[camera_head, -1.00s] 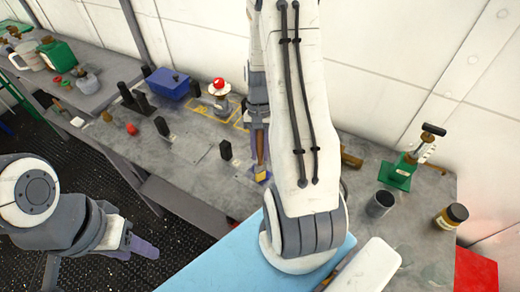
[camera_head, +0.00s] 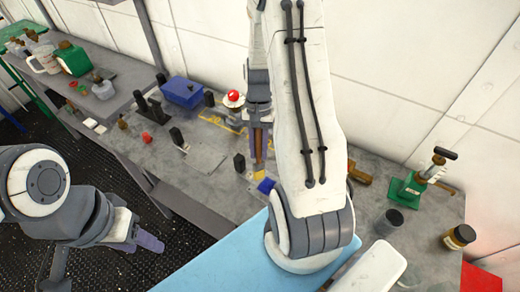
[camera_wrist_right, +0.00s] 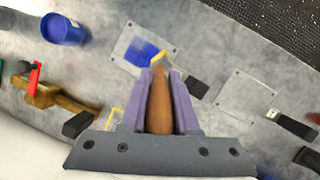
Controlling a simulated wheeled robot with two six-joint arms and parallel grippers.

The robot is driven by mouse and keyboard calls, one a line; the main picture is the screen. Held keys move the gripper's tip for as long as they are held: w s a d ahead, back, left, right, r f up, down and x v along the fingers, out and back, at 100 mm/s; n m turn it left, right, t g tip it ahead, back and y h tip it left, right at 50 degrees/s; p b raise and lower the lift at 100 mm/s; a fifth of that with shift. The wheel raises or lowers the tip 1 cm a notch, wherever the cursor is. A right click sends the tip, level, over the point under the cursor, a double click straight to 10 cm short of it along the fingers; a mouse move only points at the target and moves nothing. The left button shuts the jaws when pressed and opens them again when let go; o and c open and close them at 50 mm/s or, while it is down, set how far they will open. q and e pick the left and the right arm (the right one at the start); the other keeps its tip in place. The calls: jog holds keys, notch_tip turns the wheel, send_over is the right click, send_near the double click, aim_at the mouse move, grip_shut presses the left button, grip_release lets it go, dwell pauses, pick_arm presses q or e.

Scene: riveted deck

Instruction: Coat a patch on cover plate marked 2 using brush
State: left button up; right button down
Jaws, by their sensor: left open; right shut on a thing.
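My right gripper (camera_wrist_right: 158,90) is shut on the wooden handle of the brush (camera_wrist_right: 160,105), which also shows in the head view (camera_head: 259,146). The brush's yellow tip is right beside a blue patch (camera_wrist_right: 141,52) on a pale cover plate (camera_wrist_right: 122,47); I cannot tell whether it touches. A second, bare plate (camera_wrist_right: 246,98) lies apart, also in the head view (camera_head: 204,155). No number is legible. My left gripper (camera_head: 152,243) is open and empty, off the bench.
A blue box (camera_head: 184,92) and a red-topped item (camera_head: 233,98) stand behind. A green tool (camera_head: 408,190), a dark cup (camera_head: 389,222) and a jar (camera_head: 459,237) are at right. A wooden tool (camera_wrist_right: 55,95) lies nearby.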

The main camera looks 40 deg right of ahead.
aim_at(258, 145)
jog(key=shift+s+r+p, duration=0.1)
jog(key=shift+r+p, duration=1.2)
jog(key=shift+r, duration=0.5)
pick_arm(q)
notch_tip(258, 145, up, 3)
jog(key=shift+r, duration=0.15)
jog(key=shift+d, duration=0.1)
